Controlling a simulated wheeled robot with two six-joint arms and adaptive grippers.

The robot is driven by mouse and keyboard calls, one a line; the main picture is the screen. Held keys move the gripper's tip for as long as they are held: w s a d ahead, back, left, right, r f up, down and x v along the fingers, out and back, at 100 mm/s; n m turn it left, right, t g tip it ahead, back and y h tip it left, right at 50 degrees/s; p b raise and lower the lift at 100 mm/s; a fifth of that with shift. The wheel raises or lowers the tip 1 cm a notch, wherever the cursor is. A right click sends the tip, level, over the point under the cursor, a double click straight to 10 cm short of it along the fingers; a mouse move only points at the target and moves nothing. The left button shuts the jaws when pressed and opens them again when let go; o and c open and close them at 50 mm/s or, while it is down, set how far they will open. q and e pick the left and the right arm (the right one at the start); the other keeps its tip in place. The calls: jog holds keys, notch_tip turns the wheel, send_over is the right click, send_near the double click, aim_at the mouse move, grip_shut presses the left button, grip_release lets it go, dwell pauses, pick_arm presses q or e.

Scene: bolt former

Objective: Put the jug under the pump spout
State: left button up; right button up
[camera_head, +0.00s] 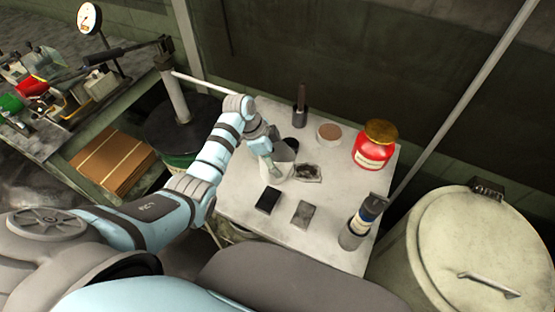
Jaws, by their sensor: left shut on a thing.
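A pale grey jug (281,170) stands on or just above the white tabletop; I cannot tell which. My left gripper (269,156) reaches down to it and is shut on it, covering part of its rim and side. The pump (176,98) rises as a grey column from a dark-topped drum (160,126) left of the table. A long pale rod runs from the pump's top to the right, behind my left wrist. I cannot make out which part is the spout. My right gripper is not in view.
On the white table (240,207) are a red jar (372,153), a round tin (329,134), a brush in a dark holder (301,112), dark pads, a stained cloth (308,173) and a tube in a cup (352,237). A large lidded bin (460,250) stands right. Cardboard (112,158) lies left.

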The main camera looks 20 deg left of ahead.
pick_arm(q)
jog(key=shift+f, duration=0.1)
jog(key=o, duration=1)
jog(key=shift+a, duration=0.1)
jog(key=o, duration=0.3)
